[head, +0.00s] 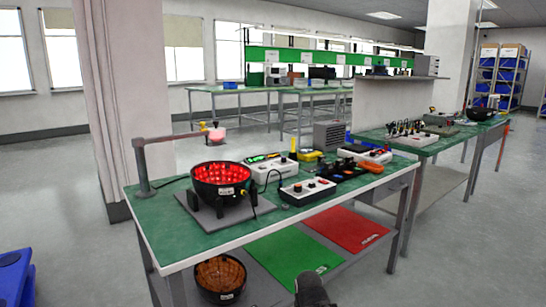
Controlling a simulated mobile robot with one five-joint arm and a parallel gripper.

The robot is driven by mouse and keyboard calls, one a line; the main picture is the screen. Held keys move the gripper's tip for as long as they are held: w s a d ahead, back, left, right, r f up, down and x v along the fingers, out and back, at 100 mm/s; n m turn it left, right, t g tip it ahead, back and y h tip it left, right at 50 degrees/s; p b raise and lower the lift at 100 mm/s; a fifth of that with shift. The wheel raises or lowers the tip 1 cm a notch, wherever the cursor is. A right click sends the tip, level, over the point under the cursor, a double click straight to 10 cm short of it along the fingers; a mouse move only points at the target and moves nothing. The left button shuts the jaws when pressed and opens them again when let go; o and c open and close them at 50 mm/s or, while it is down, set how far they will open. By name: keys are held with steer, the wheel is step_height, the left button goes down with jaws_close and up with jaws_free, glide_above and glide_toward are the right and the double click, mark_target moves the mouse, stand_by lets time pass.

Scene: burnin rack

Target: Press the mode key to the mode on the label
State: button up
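On the near green-topped bench stands a white control box (308,191) with several dark and red keys or knobs on its top. Behind it is a white instrument (268,169) with a lit green display. The writing on the label and the key markings is too small to read, so I cannot tell which key is the mode key. No gripper fingers show; only a dark rounded part, probably of my arm, enters at the bottom edge.
A grey post with a horizontal arm (158,141) rises at the bench's left end. Dark and orange tools (362,167) lie on the right. Green (291,249) and red (345,228) mats and another bowl (221,276) are on the lower shelf.

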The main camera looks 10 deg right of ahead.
jaws_close()
steer(key=shift+d, duration=0.1)
stand_by(1.7)
